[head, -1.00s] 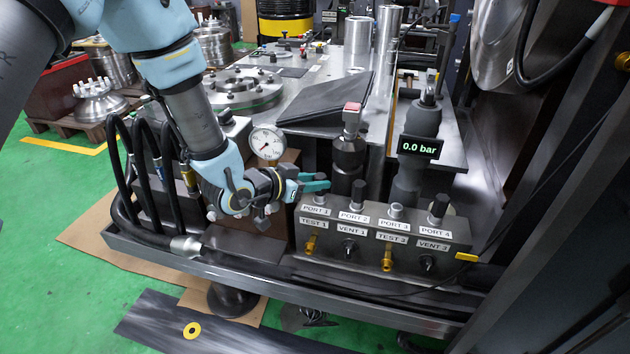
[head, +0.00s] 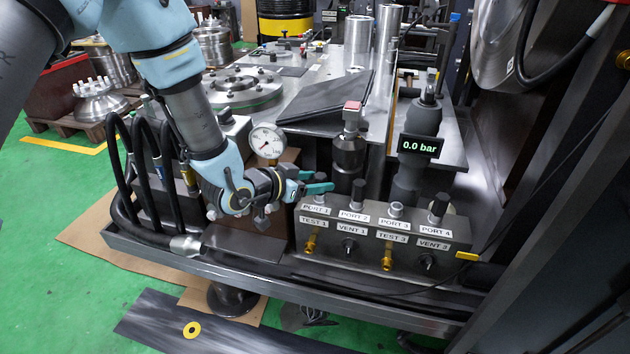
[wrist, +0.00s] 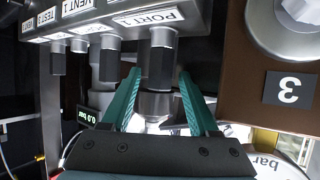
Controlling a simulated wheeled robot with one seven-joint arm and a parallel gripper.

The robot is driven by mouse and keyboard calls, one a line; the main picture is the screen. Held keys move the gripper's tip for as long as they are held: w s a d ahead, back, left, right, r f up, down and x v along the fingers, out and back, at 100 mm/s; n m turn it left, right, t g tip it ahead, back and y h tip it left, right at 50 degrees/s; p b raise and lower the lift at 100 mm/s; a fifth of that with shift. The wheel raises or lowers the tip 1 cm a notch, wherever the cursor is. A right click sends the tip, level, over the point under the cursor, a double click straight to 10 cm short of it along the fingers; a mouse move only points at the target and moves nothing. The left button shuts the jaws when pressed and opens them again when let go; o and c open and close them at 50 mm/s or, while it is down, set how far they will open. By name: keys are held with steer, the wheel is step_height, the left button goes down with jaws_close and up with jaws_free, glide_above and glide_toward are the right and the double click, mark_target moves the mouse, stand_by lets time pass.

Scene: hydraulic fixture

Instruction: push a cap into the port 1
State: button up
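The port block (head: 384,238) carries labelled ports along its top; the PORT 1 label (head: 316,210) is at its left end. My gripper (head: 326,186) reaches in from the left, its teal fingers just above port 1, hiding most of it in the head view. In the wrist view, which is upside down, a dark cap (wrist: 160,66) stands in line with port 1's silver collar (wrist: 163,36). The tips of my gripper (wrist: 160,76) lie on both sides of the cap, apart, with what looks like a narrow gap. How deep the cap sits is unclear.
Ports 2 (head: 358,190) and 4 (head: 438,207) have dark caps; port 3 (head: 396,210) shows bare silver. A black cylinder with a red top (head: 349,150) stands close behind. A display (head: 419,147) reads 0.0 bar. A pressure gauge (head: 266,143) is behind my wrist.

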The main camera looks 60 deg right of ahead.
steer(key=shift+o, duration=0.4)
steer(key=shift+w+a+r, duration=0.1)
steer(key=shift+a+r, duration=0.05)
steer(key=shift+a, duration=0.1)
steer(key=v, duration=1)
steer(key=shift+a, duration=0.1)
